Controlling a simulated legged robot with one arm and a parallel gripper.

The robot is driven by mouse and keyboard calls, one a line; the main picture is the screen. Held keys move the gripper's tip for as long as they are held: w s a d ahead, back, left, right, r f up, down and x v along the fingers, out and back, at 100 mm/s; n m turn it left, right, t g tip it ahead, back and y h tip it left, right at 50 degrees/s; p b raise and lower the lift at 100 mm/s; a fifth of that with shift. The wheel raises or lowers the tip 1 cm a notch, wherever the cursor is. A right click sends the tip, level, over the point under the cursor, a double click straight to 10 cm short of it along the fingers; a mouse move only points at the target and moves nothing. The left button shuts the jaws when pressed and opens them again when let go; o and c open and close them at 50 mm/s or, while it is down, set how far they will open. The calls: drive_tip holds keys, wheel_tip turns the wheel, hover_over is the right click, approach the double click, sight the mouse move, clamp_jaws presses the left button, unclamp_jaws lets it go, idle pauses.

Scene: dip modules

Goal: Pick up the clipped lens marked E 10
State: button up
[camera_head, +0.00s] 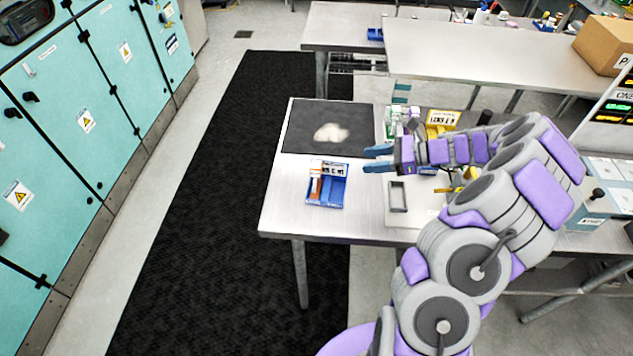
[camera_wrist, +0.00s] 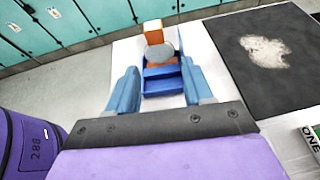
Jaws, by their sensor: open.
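A blue stepped holder (camera_head: 331,193) stands on the table left of my gripper in the head view. In the wrist view the holder (camera_wrist: 161,86) carries an orange clip (camera_wrist: 154,36) with a round grey lens (camera_wrist: 162,55) at its front. The clip shows small and orange in the head view (camera_head: 315,189). I cannot read an E 10 marking on it. My gripper (camera_head: 376,158) is above the table, open and empty, its blue fingers pointing left. In the wrist view my gripper (camera_wrist: 160,82) frames the holder from behind, apart from the lens.
A black mat (camera_head: 302,121) with a pale patch lies behind the holder. A white tray with a grey rectangular frame (camera_head: 398,196) is to the right. A yellow-labelled box (camera_head: 441,119) and green-white box stand behind my arm. The table's left edge is clear.

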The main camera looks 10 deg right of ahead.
sight(321, 167)
drive_tip(key=b+x, duration=0.1)
drive_tip(key=x, duration=0.7)
drive_tip(key=s+b+x, duration=0.1)
drive_tip(key=x, duration=0.4)
drive_tip(key=shift+a+r+b, duration=0.3)
drive_tip(key=shift+a+r, duration=0.1)
drive_tip(key=shift+a, duration=0.05)
drive_tip(key=shift+w+f, duration=0.15)
drive_tip(key=shift+w+d, duration=0.1)
drive_tip(key=shift+d, duration=0.5)
drive_tip(key=shift+f+b, duration=0.2)
drive_tip(key=shift+b, duration=0.15)
drive_tip(key=x, duration=0.2)
drive_tip(key=b+x, duration=0.1)
drive_tip(key=x, duration=0.1)
drive_tip(key=s+x, duration=0.1)
drive_tip(key=x, duration=0.1)
drive_tip(key=shift+w+a+r+b, duration=0.15)
drive_tip(key=shift+a+r+b, duration=0.15)
drive_tip(key=shift+a, duration=0.3)
drive_tip(key=shift+d, duration=0.8)
drive_tip(key=shift+c, duration=0.9)
drive_tip(key=shift+d, duration=0.4)
drive_tip(key=c, duration=0.3)
drive_tip(key=shift+a, duration=0.95)
clamp_jaws()
drive_tip(key=shift+d, duration=0.1)
